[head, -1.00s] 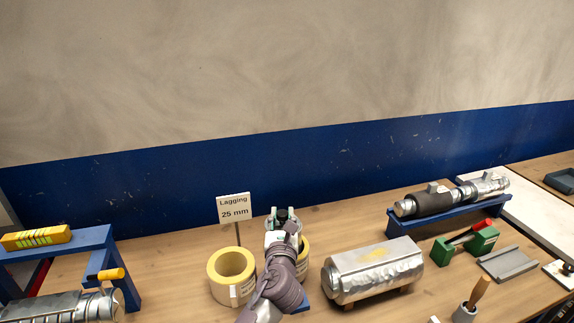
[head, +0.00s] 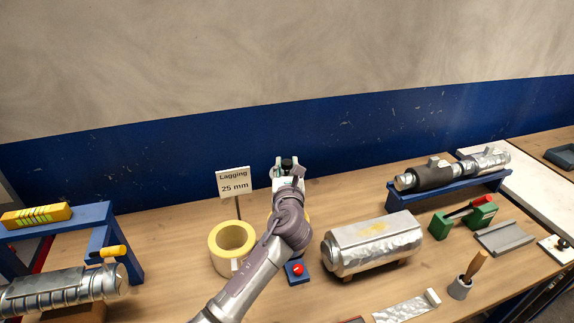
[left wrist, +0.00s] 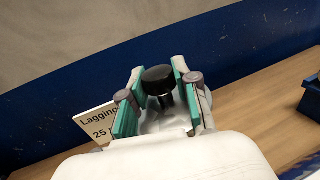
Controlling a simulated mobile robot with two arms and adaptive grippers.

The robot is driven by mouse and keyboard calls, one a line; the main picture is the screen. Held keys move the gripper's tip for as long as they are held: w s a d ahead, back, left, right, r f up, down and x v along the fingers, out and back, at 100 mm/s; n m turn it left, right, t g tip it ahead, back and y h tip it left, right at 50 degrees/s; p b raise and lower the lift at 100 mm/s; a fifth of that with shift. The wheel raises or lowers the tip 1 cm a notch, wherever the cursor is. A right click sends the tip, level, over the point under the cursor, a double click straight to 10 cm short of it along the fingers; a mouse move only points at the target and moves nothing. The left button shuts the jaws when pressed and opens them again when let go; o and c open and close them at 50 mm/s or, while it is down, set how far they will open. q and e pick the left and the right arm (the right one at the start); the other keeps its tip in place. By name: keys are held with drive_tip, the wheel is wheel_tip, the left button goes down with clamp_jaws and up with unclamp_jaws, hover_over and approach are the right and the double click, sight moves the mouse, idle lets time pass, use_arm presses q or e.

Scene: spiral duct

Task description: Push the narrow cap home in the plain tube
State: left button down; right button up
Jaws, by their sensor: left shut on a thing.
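My left gripper (head: 288,163) is in the middle of the head view, raised above the bench and shut on a black-knobbed piece (head: 287,162). In the left wrist view the piece shows a round black knob (left wrist: 158,79) on a dark stem between the green finger pads (left wrist: 152,105). Its lower end is hidden, so I cannot tell if it is the narrow cap. A silver ribbed duct (head: 62,288) lies at the lower left. A silver tube with a dark sleeve (head: 433,177) lies on a blue stand at the right. I cannot tell which is the plain tube. My right gripper is not in view.
A yellow ring (head: 231,238) stands beside a "Lagging 25 mm" sign (head: 233,182). A blue box with a red button (head: 297,271) is below my arm. A foil-wrapped block (head: 372,243), a green holder (head: 463,217) and a grey tray (head: 504,237) are at the right.

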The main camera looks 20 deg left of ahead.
use_arm(q)
wheel_tip(320, 180, down, 3)
drive_tip(key=shift+s+d+r+b, duration=0.1)
drive_tip(key=shift+b, duration=0.7)
drive_tip(key=shift+f+b, duration=0.55)
drive_tip(key=shift+f, duration=0.4)
drive_tip(key=shift+r, duration=0.1)
drive_tip(key=shift+p, duration=0.9)
drive_tip(key=shift+f+b, duration=0.95)
drive_tip(key=shift+f, duration=0.55)
drive_tip(key=shift+f, duration=0.3)
drive_tip(key=shift+f+b, duration=0.45)
drive_tip(key=shift+b, duration=0.05)
